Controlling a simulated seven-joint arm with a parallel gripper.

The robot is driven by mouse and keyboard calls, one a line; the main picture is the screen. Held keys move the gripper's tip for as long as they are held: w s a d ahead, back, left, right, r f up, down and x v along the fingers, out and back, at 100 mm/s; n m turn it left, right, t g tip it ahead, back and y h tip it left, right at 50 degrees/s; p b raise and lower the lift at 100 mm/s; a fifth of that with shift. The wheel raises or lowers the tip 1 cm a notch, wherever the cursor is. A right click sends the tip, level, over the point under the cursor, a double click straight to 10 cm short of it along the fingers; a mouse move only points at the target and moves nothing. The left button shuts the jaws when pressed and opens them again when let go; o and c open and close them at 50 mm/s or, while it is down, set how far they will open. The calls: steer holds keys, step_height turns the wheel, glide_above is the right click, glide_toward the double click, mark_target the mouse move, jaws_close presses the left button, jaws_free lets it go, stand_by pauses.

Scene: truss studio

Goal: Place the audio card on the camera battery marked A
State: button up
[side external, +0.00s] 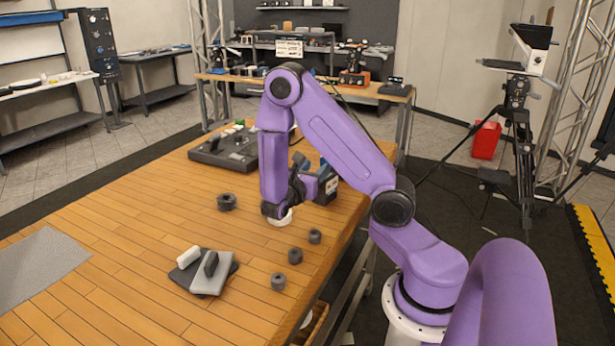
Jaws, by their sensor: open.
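My gripper (279,213) is low over the wooden table, pointing down, its fingers dark and partly hidden by my purple arm. It is open. A small white round thing (284,220) lies right under or between the fingers; I cannot tell whether they touch it. A dark block with a pale label (326,186) stands just behind and right of the gripper, partly covered by my arm. No letter A is readable anywhere. I cannot tell for sure which thing is the audio card or the camera battery.
Grey and dark plates (213,282) with a white cylinder (188,256) lie at front. Several small dark knobs (295,256) line the right side. A dark ring (227,202), control panel (215,156) and grey mesh mat (40,266) are left of my gripper. The left-middle tabletop is clear.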

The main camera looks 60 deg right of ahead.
steer(key=s+a+m+y, duration=0.1)
steer(key=s+a+y, duration=0.5)
steer(key=a, duration=0.3)
steer(key=s+a+r+m+y, duration=0.1)
steer(key=s+a+m+y, duration=0.1)
steer(key=s+a+y, duration=0.4)
steer(key=s+a+m+y, duration=0.2)
steer(key=s+a+y, duration=0.4)
steer(key=a, duration=0.8)
steer(key=shift+r, duration=0.2)
